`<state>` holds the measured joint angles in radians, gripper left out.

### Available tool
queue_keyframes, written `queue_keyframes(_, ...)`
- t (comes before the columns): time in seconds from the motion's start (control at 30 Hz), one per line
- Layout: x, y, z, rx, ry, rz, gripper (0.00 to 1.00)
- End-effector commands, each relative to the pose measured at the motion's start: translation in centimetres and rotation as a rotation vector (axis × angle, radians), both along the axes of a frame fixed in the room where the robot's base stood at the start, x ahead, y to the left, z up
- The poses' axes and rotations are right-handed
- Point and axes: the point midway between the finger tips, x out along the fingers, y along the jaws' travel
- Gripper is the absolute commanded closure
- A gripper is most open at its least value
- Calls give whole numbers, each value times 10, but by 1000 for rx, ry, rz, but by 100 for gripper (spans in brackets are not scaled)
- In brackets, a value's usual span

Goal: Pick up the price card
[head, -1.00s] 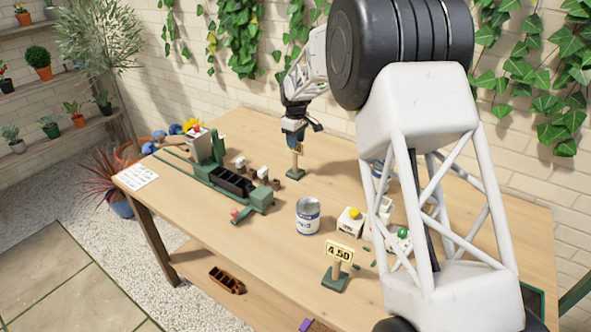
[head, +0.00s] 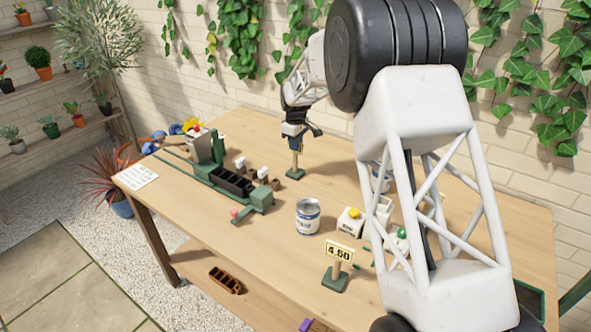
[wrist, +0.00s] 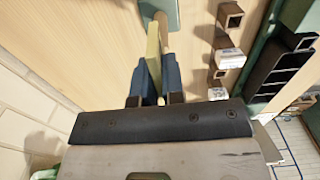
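A price card on a wooden post with a green foot (head: 295,173) stands upright at the back of the table. My gripper (head: 296,145) is over it, pointing down, and hides most of this card in the head view. In the wrist view the card (wrist: 153,55) shows as a narrow yellow strip between the two blue fingers of my gripper (wrist: 156,76). The fingers are very close to it on both sides; I cannot tell whether they press on it. A second price card (head: 340,251), yellow-edged with black figures, stands on its own green foot near the table's front edge.
A tin can (head: 308,216) and a white box with a yellow knob (head: 351,221) stand mid-table. A green rig with a black trough (head: 232,182) is left of my gripper, with small brown and white blocks beside it. A paper sheet (head: 135,175) lies at the left corner.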

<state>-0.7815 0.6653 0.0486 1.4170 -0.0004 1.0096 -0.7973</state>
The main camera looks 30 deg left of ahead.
Motion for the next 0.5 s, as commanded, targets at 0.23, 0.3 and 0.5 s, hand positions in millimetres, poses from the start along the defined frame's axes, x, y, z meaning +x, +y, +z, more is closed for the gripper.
queue_keyframes(0.23, 0, 0, 0, 0, 0, 0, 100)
queue_keyframes(0.3, 0, 0, 1, 0, -1, 0, 100)
queue_keyframes(0.5, 0, 0, 1, 1, -1, 0, 100)
